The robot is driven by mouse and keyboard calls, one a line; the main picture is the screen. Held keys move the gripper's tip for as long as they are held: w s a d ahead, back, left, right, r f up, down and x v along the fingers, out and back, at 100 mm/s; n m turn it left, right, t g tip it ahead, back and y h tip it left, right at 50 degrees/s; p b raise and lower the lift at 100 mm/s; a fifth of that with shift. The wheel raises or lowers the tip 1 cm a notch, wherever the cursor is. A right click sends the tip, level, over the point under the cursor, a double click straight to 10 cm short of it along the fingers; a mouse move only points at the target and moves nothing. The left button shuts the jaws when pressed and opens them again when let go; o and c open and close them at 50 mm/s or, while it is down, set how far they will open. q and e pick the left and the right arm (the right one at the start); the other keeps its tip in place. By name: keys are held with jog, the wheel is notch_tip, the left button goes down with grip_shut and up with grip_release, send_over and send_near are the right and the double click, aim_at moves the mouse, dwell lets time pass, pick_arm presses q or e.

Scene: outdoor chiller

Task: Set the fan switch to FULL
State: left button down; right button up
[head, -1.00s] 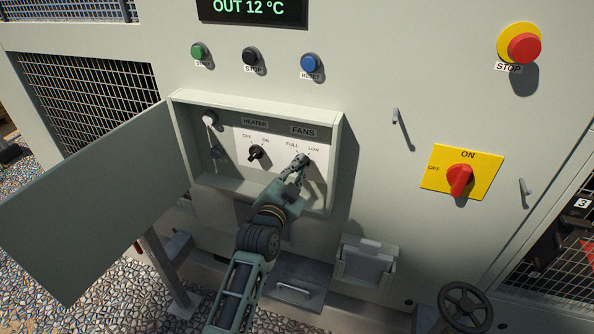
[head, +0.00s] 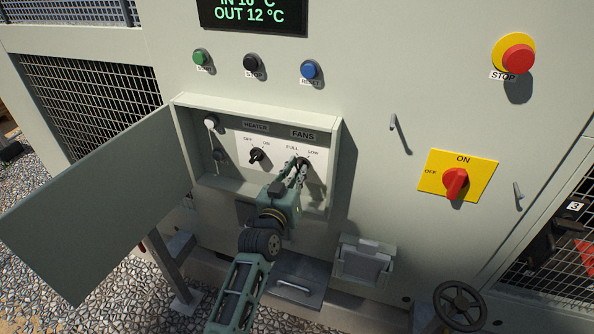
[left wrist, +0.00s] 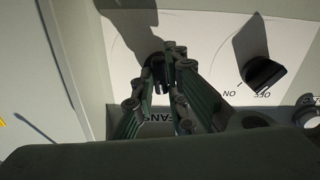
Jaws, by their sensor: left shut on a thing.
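The fan switch (head: 303,162) is a dark knob under the FANS label, with FULL marked at its upper left and LOW at its upper right. It sits in the open control box. My left gripper (head: 298,166) reaches up from below with its fingers shut on the knob. In the left wrist view, the fingertips (left wrist: 168,68) close around the dark fan switch (left wrist: 158,66), seen upside down. The fingers hide much of the knob, so I cannot tell which mark it points to. My right gripper is not in view.
The black heater switch (head: 257,156) is just left of the fan switch. The box door (head: 90,205) stands open to the left. The box's rim (head: 336,165) is close on the right. A red main switch (head: 456,182) is farther right.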

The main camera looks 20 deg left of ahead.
pick_arm(q)
jog(key=n+p, duration=0.1)
jog(key=n, duration=0.4)
jog(key=shift+r, duration=0.1)
jog(key=shift+n, duration=0.3)
dwell(0.4)
jog(key=c, duration=1.8)
grip_release()
jog(key=shift+o, duration=0.2)
jog(key=s, duration=1.2)
jog(key=shift+a, duration=0.2)
